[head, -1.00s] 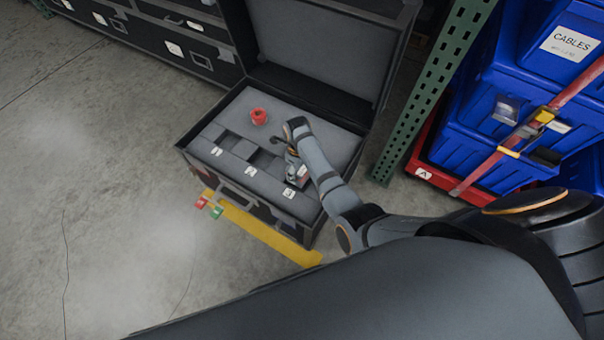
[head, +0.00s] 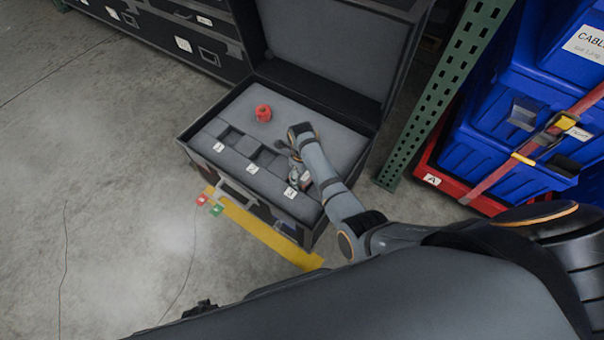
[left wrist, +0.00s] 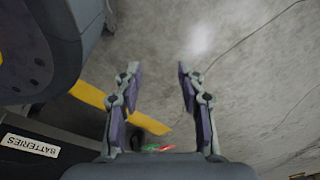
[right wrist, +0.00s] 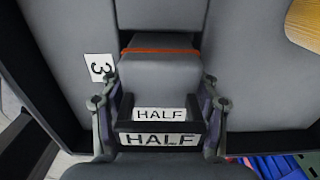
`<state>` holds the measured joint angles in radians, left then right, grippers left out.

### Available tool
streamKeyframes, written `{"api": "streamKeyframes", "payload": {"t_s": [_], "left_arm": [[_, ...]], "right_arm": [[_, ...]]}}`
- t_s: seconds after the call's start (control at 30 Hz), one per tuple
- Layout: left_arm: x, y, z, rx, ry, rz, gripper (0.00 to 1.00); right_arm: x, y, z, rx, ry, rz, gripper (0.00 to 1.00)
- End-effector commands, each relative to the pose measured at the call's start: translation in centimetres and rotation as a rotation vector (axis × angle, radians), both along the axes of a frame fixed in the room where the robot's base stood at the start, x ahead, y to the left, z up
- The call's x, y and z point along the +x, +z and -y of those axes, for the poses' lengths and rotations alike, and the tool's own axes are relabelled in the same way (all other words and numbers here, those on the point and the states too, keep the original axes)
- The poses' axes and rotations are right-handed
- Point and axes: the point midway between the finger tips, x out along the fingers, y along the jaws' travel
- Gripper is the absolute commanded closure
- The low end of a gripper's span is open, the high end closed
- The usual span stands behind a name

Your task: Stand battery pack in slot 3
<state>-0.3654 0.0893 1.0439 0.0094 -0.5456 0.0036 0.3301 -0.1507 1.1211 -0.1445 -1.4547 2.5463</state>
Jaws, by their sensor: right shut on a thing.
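My right gripper (right wrist: 160,115) is shut on the battery pack (right wrist: 160,82), a grey block with an orange band and a dark end marked HALF. In the head view the pack (head: 305,178) is at the front right of the open case (head: 190,153), near the label 3 (head: 290,192). That label also shows in the right wrist view (right wrist: 100,67), left of the pack. Slot 3 is hidden by the pack and gripper. I cannot tell whether the pack's lower end is in it. My left gripper (left wrist: 156,85) is open and empty over the floor.
Slots 1 (head: 230,137) and 2 (head: 264,158) look empty. A red object (head: 263,113) sits on the grey foam. The case's raised lid (head: 330,45) stands behind. A green rack post (head: 440,95) and strapped blue totes (head: 510,125) are at right.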

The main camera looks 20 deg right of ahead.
Motion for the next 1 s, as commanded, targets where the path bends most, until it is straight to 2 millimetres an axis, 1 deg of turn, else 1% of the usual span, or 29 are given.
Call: {"api": "streamKeyframes", "payload": {"t_s": [0.13,0.17,0.3,0.33,0.63,0.73,0.77,0.83,0.97,1.0], "left_arm": [[0.3,0.1,0.0,0.0,0.0,0.003,0.6],[0.4,0.1,0.0,0.0,0.0,0.005,0.6],[0.6,0.3,0.1,0.0,-0.001,0.01,0.6],[0.6,0.3,0.1,0.0,-0.001,0.01,0.6],[0.2,0.2,0.0,0.0,0.0,0.004,0.6],[0.1,0.5,0.0,0.0,0.0,0.004,0.6],[-0.3,0.4,0.0,0.0,-0.001,0.0,0.6],[-2.2,0.3,-0.1,0.0,0.0,-0.017,0.6],[-5.3,0.5,-0.2,0.001,0.001,-0.027,0.6],[-6.5,0.6,-0.3,0.001,0.0,-0.031,0.6]], "right_arm": [[0.1,0.0,0.0,0.0,0.0,0.004,1.0],[0.0,-0.2,0.0,0.0,0.0,0.0,0.37],[0.0,-0.2,0.0,0.0,0.0,0.0,0.18],[0.0,-0.2,0.0,0.0,0.0,0.0,0.16],[0.0,-0.1,0.0,0.0,0.0,0.0,0.16],[0.1,0.7,0.0,0.0,0.0,0.002,0.16],[0.1,1.2,0.0,0.0,0.0,0.003,0.16],[0.0,2.3,0.0,-0.001,0.0,0.001,0.16],[0.0,4.3,0.0,-0.001,0.0,0.001,0.16],[0.0,4.9,0.0,-0.001,0.0,0.001,0.16]]}}
